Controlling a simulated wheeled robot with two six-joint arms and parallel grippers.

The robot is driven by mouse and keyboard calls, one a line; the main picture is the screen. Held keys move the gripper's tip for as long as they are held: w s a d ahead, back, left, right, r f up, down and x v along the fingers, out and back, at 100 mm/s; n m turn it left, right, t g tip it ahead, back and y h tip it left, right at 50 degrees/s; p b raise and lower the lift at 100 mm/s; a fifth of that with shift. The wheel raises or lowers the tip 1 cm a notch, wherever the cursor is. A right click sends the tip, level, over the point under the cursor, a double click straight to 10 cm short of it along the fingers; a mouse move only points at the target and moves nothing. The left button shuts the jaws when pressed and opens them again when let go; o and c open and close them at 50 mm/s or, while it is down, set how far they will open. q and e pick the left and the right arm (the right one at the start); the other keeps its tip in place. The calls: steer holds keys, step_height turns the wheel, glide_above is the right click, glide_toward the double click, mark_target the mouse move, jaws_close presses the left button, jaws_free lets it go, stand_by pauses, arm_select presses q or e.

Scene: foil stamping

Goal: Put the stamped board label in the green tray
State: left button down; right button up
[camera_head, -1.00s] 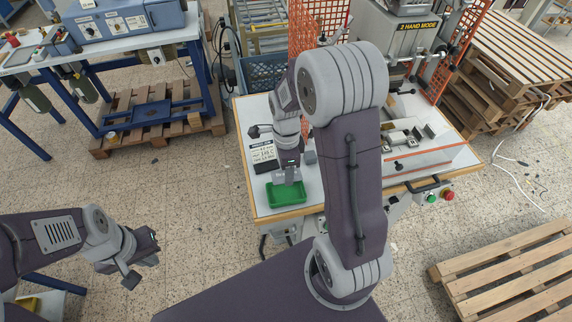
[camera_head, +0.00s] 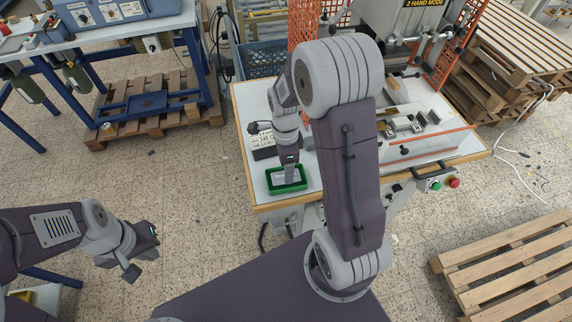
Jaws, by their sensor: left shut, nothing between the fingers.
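The green tray (camera_head: 270,189) sits at the near left corner of the white-topped table. My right gripper (camera_head: 290,180) points down into the tray, and its fingertips are small and partly hidden. A pale grey-white flat piece (camera_head: 279,177) shows in the tray beside the fingers; it may be the board label, but I cannot tell whether the fingers hold it. My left gripper (camera_head: 132,272) is shut and empty, out over the floor at the left, far from the tray.
A small dark display (camera_head: 264,153) stands just behind the tray. The stamping press (camera_head: 405,30) and metal fixtures stand at the table's right and back, with an orange mesh guard (camera_head: 303,38). A blue crate (camera_head: 262,62) is behind. Wooden pallets lie at the right.

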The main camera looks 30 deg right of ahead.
steer(key=shift+d, duration=0.1)
steer(key=shift+r, duration=0.1)
step_height(320, 180, up, 9)
steer(key=shift+w+b, duration=0.2)
steer(key=shift+b, duration=0.15)
stand_by(0.5)
